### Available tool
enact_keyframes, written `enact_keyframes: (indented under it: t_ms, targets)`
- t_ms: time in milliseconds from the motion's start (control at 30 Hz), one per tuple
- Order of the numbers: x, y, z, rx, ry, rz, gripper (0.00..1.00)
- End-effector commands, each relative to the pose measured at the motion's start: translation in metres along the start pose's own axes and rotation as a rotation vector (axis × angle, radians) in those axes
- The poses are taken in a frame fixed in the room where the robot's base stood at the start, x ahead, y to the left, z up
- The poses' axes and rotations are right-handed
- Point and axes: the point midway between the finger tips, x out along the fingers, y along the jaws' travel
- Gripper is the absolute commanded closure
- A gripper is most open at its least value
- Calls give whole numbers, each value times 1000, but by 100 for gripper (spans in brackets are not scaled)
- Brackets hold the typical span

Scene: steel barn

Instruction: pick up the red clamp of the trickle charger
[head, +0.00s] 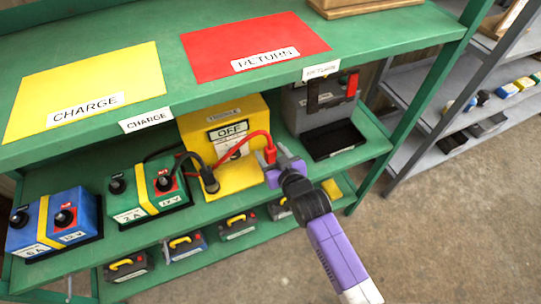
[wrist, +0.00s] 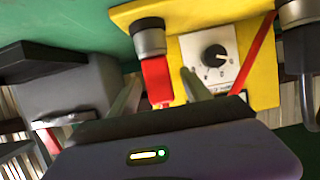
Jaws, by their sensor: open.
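The yellow trickle charger (head: 205,125) stands on the green shelf with an OFF label on its front; its dial panel shows in the wrist view (wrist: 209,60). The red clamp (head: 270,150) is at the charger's right side, on the end of a red cable. My gripper (head: 271,158) is open at the red clamp. In the wrist view the fingers of my gripper (wrist: 160,88) stand on either side of the clamp, with gaps visible. Contact cannot be told.
The black clamp (head: 209,180) sits at the charger's left. A grey unit (head: 305,110) is to the right. The top board with red (head: 250,40) and yellow (head: 75,75) mats overhangs the shelf.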

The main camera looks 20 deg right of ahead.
Motion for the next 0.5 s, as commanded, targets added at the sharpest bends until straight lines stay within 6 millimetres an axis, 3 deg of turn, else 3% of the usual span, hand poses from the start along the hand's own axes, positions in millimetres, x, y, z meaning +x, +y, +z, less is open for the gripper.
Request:
enact_keyframes:
  t_ms: [200, 500]
  targets:
    - [28, 0, -1, 0, 1, 0, 44]
    - [32, 0, 0, 1, 0, 0, 44]
